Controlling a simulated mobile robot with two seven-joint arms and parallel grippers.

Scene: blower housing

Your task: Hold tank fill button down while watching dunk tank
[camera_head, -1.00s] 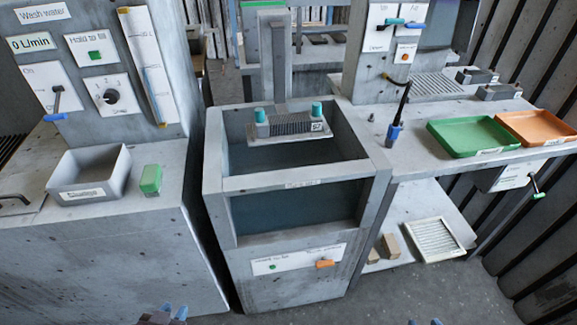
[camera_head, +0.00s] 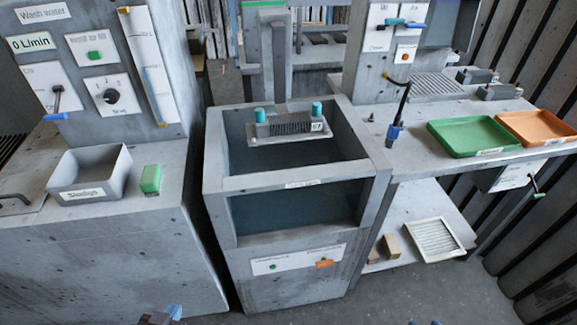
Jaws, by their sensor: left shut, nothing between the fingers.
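The dunk tank (camera_head: 213,205) stands in the middle, an open grey box with a dark front window. A platform carrying a finned block (camera_head: 287,126) with two teal knobs hangs at its top. Dark water seems to show behind the window; its exact level is hard to tell. Another green button (camera_head: 95,55) is on the Wash water panel at left. My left gripper (camera_head: 160,316) is shut and empty at the bottom edge, apart from both buttons. My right gripper (camera_head: 425,322) barely shows at the bottom.
A grey bin (camera_head: 60,177) and a green block (camera_head: 151,179) stand on the left counter. Green (camera_head: 440,145) and orange (camera_head: 535,139) trays lie on the right bench. A filter panel (camera_head: 434,240) and small blocks lie on the lower shelf. Floor before the tank is clear.

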